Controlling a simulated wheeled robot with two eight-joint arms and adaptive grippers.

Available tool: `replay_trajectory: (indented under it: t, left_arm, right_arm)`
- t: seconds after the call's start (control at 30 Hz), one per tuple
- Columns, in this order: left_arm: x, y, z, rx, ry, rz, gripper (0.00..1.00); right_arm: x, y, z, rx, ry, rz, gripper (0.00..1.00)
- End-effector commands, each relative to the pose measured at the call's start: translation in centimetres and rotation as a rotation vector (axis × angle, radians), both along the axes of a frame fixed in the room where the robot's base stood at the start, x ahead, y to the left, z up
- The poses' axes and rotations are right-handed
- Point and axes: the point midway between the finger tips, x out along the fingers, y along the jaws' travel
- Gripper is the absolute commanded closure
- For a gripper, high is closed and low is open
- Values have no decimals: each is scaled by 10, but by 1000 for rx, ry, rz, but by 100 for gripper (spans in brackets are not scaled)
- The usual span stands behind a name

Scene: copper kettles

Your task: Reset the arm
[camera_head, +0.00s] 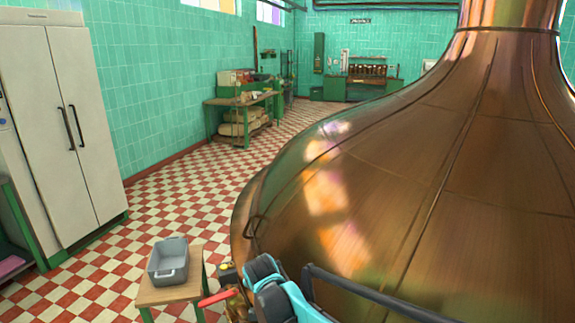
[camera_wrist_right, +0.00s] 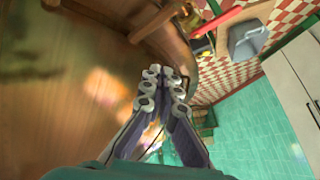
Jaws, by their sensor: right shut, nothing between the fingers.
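My right gripper (camera_wrist_right: 162,84) shows in the right wrist view, its two jointed fingers drawn together with nothing between them. The big copper kettle (camera_head: 440,170) fills the right half of the head view. Its brown curved wall (camera_wrist_right: 50,100) fills the left of the wrist view, behind the fingers; I cannot tell how close they are to it. A teal and dark part of my own arm shows at the bottom of the head view, in front of the kettle. No gripper is clear there, and my left gripper is not in view.
A grey crate (camera_head: 168,262) stands on a small wooden table (camera_head: 168,292), left of the kettle. A red handle (camera_head: 217,298) sticks out between them. A white cabinet (camera_head: 55,110) stands at left. A workbench (camera_head: 240,112) is farther back. The checkered floor (camera_head: 180,203) is clear between.

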Motion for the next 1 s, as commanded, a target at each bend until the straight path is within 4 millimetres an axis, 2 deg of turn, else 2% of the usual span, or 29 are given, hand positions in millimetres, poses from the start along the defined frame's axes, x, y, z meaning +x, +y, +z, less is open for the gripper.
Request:
replay_trajectory:
  t: [0.03, 0.23, 0.37, 0.5, 0.6, 0.73, 0.83, 1.0]
  left_arm:
    - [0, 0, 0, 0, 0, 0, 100]
    - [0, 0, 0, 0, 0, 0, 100]
    - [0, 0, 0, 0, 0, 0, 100]
    - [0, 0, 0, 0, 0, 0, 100]
    - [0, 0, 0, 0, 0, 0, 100]
    - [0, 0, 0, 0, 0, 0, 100]
    - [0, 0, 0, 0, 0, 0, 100]
    - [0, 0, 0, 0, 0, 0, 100]
  right_arm:
    - [-16, -30, 15, -18, 0, 10, 100]
    - [-84, -121, 50, -96, -3, 86, 100]
    - [-136, -170, 56, -146, -6, 135, 100]
    - [-195, -212, 49, -200, -10, 187, 100]
    - [-232, -232, 38, -234, -14, 221, 100]
    - [-266, -248, 22, -270, -19, 258, 100]
    - [-280, -253, 14, -287, -21, 274, 100]
    - [-285, -256, 10, -295, -22, 282, 100]
